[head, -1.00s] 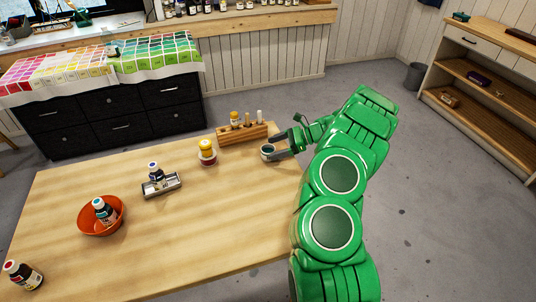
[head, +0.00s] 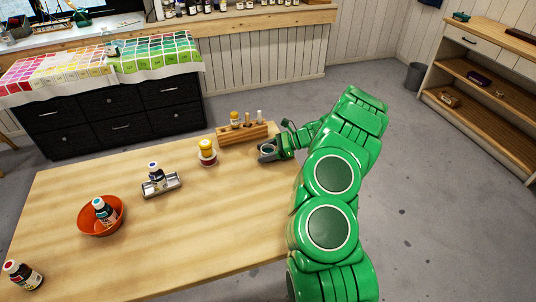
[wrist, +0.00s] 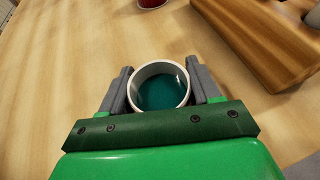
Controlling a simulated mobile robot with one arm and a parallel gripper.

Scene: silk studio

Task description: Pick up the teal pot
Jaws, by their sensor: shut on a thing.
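The teal pot (wrist: 161,92) is a small round pot with a white rim and teal inside, seen from above in the wrist view. My gripper (wrist: 161,84) has one grey finger on each side of it, and it is shut on the pot. In the head view the pot (head: 268,149) is at the right far part of the wooden table, largely hidden by my gripper (head: 268,152). I cannot tell whether the pot's base is on the table or just above it.
A wooden rack (head: 240,135) with bottles and brushes stands just behind the pot. A metal tray (head: 171,187), an orange bowl (head: 83,224) and a dark bottle (head: 24,277) are further left. The front table middle is clear.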

